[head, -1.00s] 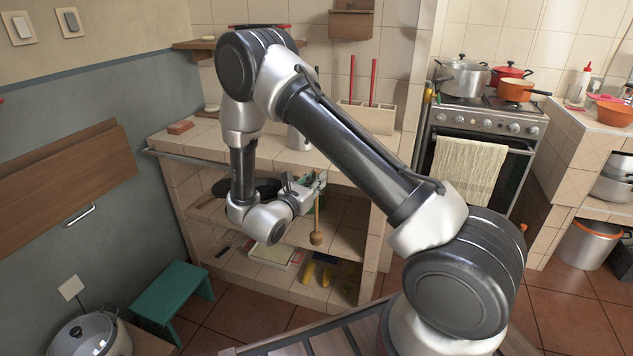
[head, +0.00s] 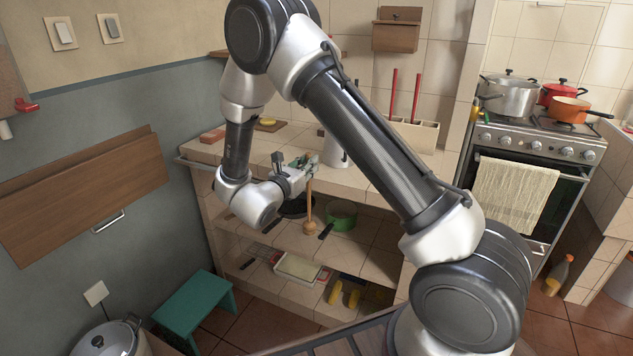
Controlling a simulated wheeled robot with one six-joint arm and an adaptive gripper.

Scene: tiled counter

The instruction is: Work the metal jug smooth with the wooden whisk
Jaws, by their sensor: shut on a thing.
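The wooden whisk (head: 309,208) hangs upright from my gripper (head: 305,168), its thin handle between the fingers and its round head at the bottom. My gripper is shut on the upper handle, in front of the counter's front edge. The whisk head hangs below counter level, in front of the open shelves. The metal jug (head: 333,153) stands on the tiled counter, just right of and beyond my gripper. My forearm hides part of it, and its inside cannot be seen. The whisk and the jug are apart.
The tiled counter (head: 225,147) has a front rail at its left. A green pan (head: 341,220) sits on the shelf below. A pale holder (head: 424,137) with red sticks stands at the back right. A teal stool (head: 195,307) stands on the floor at left.

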